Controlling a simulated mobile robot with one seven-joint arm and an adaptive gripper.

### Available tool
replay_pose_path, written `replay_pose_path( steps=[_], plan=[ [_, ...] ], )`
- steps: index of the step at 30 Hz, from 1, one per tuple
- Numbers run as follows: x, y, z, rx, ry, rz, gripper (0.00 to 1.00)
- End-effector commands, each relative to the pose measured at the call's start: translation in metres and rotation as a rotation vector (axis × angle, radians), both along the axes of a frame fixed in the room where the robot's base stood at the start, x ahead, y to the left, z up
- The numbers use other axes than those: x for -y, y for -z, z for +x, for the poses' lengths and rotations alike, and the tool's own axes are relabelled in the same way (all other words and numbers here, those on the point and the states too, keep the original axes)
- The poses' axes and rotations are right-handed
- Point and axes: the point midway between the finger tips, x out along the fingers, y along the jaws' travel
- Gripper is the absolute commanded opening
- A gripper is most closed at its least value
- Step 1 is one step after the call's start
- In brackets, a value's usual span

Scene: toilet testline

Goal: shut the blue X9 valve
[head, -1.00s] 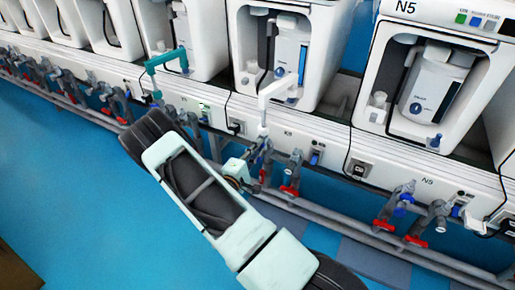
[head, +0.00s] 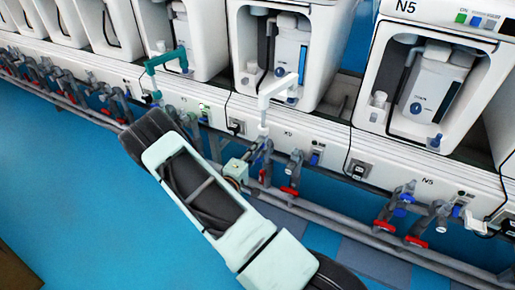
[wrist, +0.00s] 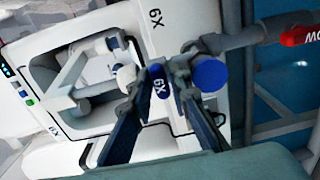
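The blue X9 valve shows in the wrist view as a round blue knob (wrist: 210,75) on a grey pipe fitting, just right of my right fingertip. My gripper (wrist: 162,88) is open, its two dark fingers spread apart with nothing held between them. In the head view my gripper (head: 241,167) is low in front of the X9 station's pipes, at the fittings below the white panel. The valve is small there and partly hidden by my gripper. I cannot tell whether a finger touches the knob.
A red handle (wrist: 300,36) sits right of the knob. In the head view another red-handled valve (head: 290,190) is close to my gripper's right. Grey pipes run along the front; blue floor (head: 70,190) is clear.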

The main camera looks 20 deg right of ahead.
Motion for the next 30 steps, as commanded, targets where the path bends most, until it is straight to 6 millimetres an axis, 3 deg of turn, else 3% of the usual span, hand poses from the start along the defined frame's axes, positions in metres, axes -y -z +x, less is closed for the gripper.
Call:
replay_pose_path(
  steps=[3,14,30],
  plan=[
    [0.0004,-0.0002,-0.0001,0.0,0.0,-0.001,0.3],
    [0.0015,-0.0007,-0.0003,-0.018,0.002,-0.016,0.3],
    [0.0012,-0.0032,0.0002,-0.381,0.001,-0.301,0.3]
  ],
)
